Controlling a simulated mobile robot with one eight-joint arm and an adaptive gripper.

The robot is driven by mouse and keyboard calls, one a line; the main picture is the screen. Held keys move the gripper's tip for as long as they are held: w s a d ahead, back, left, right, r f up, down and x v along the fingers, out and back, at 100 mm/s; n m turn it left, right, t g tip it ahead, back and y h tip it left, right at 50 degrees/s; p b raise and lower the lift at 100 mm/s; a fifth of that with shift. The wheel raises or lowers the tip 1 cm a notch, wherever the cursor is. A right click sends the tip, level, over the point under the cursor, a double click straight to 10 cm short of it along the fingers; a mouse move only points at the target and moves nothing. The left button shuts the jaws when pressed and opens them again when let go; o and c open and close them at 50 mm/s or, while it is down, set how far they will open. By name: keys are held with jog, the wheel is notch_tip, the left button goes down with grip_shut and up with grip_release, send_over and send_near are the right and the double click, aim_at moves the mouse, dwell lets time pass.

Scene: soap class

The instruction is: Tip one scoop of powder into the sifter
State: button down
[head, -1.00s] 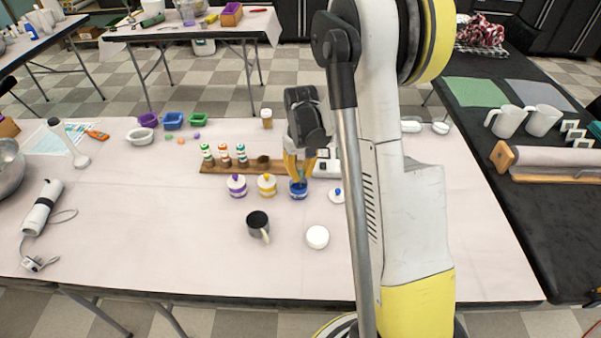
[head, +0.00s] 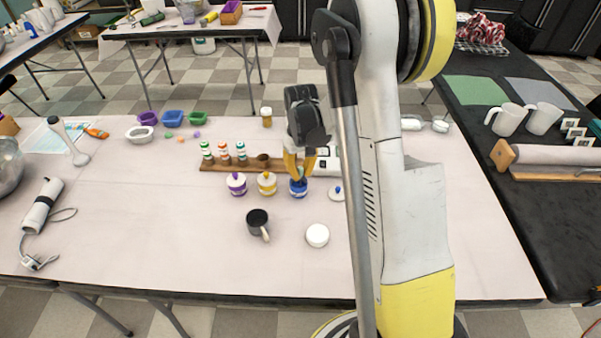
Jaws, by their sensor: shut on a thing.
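My gripper (head: 299,177) points down with its orange fingers at the mouth of the blue jar (head: 299,190). It is shut on what seems to be a small scoop, mostly hidden between the fingers and in the jar. I cannot make out any powder. A dark round cup with a pale handle (head: 258,220), seemingly the sifter, stands left of and nearer than the jar. A white lid with a blue knob (head: 336,193) lies right of the jar, partly behind my arm.
A yellow-lidded jar (head: 267,184) and a purple-lidded jar (head: 236,185) stand left of the blue one. A wooden rack (head: 215,167) with small bottles stands behind. A round white item (head: 317,235) lies in front.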

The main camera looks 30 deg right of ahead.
jog(key=shift+r+p, duration=3)
jog(key=shift+r, duration=1.65)
jog(key=shift+f, duration=0.1)
